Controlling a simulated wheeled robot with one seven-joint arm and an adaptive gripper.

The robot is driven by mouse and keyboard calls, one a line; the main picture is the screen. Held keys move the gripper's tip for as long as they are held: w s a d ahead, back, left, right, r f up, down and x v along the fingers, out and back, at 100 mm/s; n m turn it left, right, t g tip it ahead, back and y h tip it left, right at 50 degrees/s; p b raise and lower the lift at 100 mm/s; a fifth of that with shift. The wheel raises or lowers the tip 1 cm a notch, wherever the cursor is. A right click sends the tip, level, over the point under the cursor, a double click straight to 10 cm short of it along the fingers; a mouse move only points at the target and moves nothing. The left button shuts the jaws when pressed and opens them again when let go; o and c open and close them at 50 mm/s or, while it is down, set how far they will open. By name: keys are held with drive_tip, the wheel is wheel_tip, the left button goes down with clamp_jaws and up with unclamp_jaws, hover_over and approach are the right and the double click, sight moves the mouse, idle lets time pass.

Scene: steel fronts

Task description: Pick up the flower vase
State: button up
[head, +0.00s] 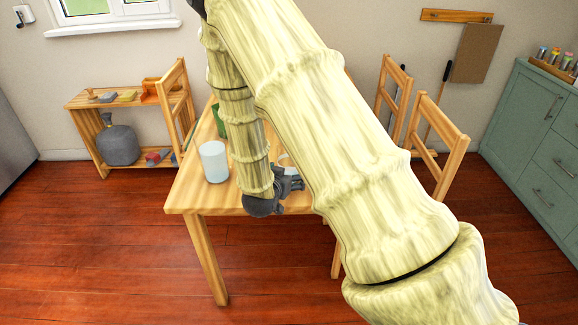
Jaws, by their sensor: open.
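A pale white cylinder (214,163) stands upright near the left edge of the wooden table (190,197). It may be the flower vase, but no flowers show in it. A green object (217,118) stands behind it, partly hidden by my arm. A small whitish thing (284,160) shows between my arm links, mostly hidden; I cannot tell what it is. My dark gripper (295,183) is over the front part of the table, right of the white cylinder and apart from it. It is open, with its fingers pointing right.
Chairs stand at the table's left (176,110) and right (438,140). Green drawers (535,135) line the right wall. Red wooden floor in front is clear. My arm hides much of the table.

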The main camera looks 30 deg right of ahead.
drive_tip(key=shift+w+d+f, duration=0.2)
drive_tip(key=shift+w+d, duration=0.1)
drive_tip(key=shift+d, duration=0.05)
drive_tip(key=c, duration=1.3)
drive_tip(key=shift+c, duration=0.2)
drive_tip(key=shift+r, duration=0.3)
